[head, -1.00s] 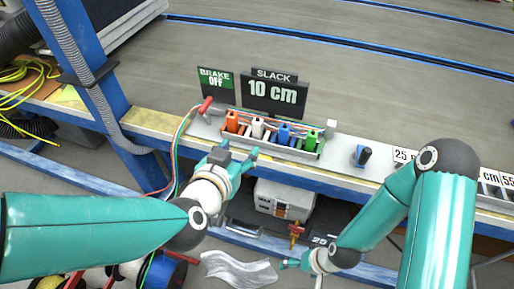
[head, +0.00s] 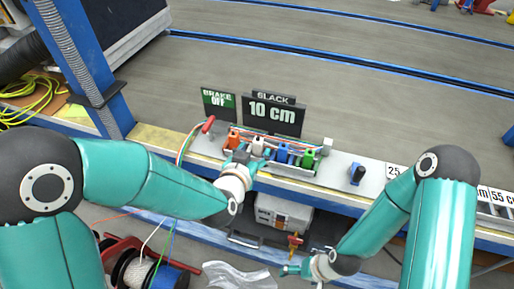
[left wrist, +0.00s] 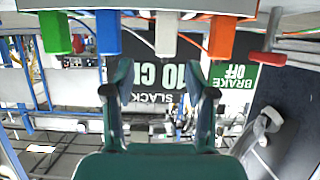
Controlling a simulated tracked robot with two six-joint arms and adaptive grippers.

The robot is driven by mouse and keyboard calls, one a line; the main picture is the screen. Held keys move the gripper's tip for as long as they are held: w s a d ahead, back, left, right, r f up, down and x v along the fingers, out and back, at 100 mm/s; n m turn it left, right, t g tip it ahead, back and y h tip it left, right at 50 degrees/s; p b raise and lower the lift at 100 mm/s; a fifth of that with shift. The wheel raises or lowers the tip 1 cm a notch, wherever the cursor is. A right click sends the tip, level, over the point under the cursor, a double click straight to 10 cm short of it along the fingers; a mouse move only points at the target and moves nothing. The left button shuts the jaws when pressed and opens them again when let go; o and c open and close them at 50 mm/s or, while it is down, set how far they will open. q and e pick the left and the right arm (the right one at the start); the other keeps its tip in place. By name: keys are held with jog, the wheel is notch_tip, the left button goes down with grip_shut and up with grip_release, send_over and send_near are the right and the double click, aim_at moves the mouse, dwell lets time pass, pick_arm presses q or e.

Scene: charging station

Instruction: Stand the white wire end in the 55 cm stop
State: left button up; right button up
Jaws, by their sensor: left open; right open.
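The white wire end (head: 258,145) stands in a row of coloured wire ends on the rail, between the orange one (head: 233,139) and the blue one (head: 283,153). In the left wrist view the white wire end (left wrist: 166,34) shows ahead of my left gripper (left wrist: 164,82), which is open and empty with its fingers to either side. In the head view my left gripper (head: 247,160) is just in front of it. My right gripper (head: 288,270) is low in front of the rail, open and empty. The 55 cm label (head: 502,197) is at the right edge; the stop there is only partly visible.
The green wire end (head: 308,157) ends the row. Behind stand a "10 cm" slack sign (head: 273,115) and a "BRAKE OFF" sign (head: 218,104); a red-handled lever (head: 208,125) is at left. A blue-black knob (head: 357,174) stands farther right. Wire spools (head: 140,270) are below.

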aim_at(256, 145)
pick_arm(q)
jog(key=shift+x, duration=0.85)
jog(key=x, duration=0.1)
jog(key=b+x, duration=0.1)
jog(key=x, duration=0.2)
jog(key=shift+w+a+f, duration=0.25)
jog(key=shift+a, duration=0.05)
jog(key=shift+w+d+f, duration=0.1)
jog(key=shift+w+d, duration=0.05)
jog(key=shift+w, duration=0.25)
grip_shut()
